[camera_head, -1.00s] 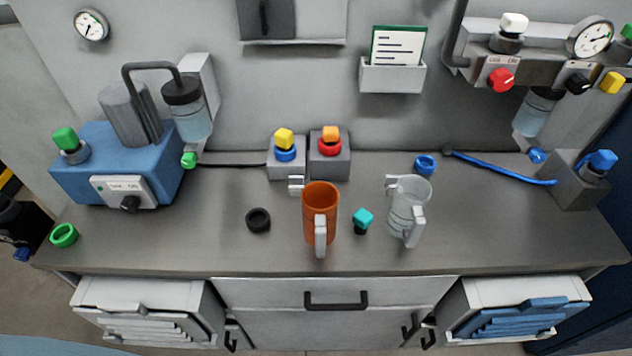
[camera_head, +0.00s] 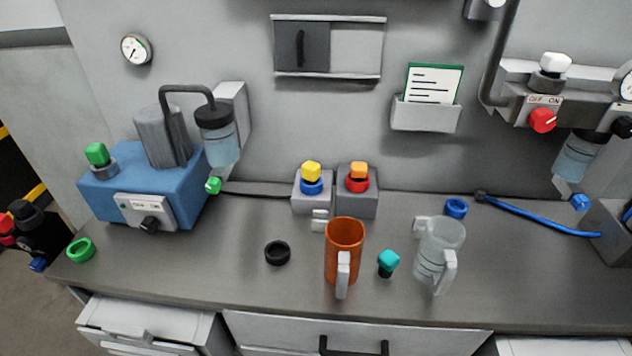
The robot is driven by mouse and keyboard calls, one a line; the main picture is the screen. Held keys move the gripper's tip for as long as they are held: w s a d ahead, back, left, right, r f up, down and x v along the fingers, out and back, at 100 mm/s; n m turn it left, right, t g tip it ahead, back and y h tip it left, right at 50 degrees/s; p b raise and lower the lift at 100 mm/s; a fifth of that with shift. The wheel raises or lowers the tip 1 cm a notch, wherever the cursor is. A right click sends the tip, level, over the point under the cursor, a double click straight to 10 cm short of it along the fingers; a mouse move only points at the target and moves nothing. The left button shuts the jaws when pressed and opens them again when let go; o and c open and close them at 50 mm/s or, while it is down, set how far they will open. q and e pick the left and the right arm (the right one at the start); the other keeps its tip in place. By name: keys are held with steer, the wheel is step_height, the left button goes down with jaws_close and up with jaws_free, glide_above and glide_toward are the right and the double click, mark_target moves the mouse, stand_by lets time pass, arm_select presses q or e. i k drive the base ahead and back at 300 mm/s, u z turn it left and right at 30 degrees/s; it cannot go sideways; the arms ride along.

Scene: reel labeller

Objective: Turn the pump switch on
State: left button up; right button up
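The blue pump unit (camera_head: 95,200) stands at the left end of the counter, with a grey cylinder (camera_head: 162,138) on top. On its front is a pale switch plate (camera_head: 128,204) with small OFF and ON lettering and a black rotary knob (camera_head: 150,225). The knob is too small for me to tell which mark it points to. A second OFF/ON switch with a red knob (camera_head: 542,120) is on the wall panel at the right. Neither of my grippers is in view.
An orange mug (camera_head: 344,240), a clear jug (camera_head: 438,255), a teal-topped knob (camera_head: 388,262) and a black ring (camera_head: 277,253) stand mid-counter. A green ring (camera_head: 81,250) lies near the left front edge. The counter just in front of the pump is clear.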

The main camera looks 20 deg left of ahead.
mark_target(150, 224)
steer(key=u, duration=3.55)
steer(key=i, duration=2.05)
steer(key=z, duration=3.05)
